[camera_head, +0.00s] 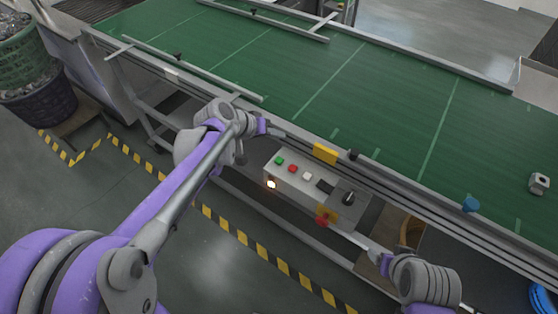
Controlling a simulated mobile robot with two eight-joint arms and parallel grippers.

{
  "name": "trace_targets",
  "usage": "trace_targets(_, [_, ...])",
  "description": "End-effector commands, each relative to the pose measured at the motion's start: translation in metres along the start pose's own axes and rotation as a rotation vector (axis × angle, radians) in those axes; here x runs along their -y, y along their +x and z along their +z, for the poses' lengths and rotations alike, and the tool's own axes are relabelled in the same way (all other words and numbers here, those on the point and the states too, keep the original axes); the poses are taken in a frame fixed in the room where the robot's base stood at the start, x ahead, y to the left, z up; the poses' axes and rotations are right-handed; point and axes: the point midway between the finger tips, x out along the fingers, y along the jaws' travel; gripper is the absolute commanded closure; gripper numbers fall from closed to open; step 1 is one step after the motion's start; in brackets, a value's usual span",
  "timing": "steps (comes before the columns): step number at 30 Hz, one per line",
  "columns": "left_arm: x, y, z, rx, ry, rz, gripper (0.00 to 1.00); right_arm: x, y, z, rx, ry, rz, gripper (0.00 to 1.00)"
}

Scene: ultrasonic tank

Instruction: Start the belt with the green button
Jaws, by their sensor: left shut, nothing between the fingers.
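The control box (310,184) is a grey panel on the near side of the green conveyor belt (330,85). The green button (280,160) is at the left end of its row, with a red button (293,168) and a white button (307,176) to its right. My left gripper (284,134) is shut and empty, above and beyond the green button, apart from it in the picture. My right gripper (342,234) points left near the box's lower right; its fingers are too small to tell open from shut.
A red knob with yellow around it (323,219) is close to my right gripper's tip. A black knob (348,198) is on the box's right part. A grey metal part (539,183) lies on the belt at right. Striped tape (215,218) marks the floor.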

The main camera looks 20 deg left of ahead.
Motion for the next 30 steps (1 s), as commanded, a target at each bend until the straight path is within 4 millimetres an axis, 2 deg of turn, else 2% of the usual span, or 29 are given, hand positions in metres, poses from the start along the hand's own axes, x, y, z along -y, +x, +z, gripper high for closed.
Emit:
trace_targets(14, [0.005, 0.006, 0.006, 0.002, -0.001, -0.001, 1.00, 0.000, 0.005, 0.006, 0.006, 0.000, 0.000, 0.27])
trace_targets(30, [0.040, 0.054, 0.041, 0.003, 0.000, -0.001, 1.00, 0.000, 0.046, 0.048, 0.039, 0.000, 0.000, 0.27])
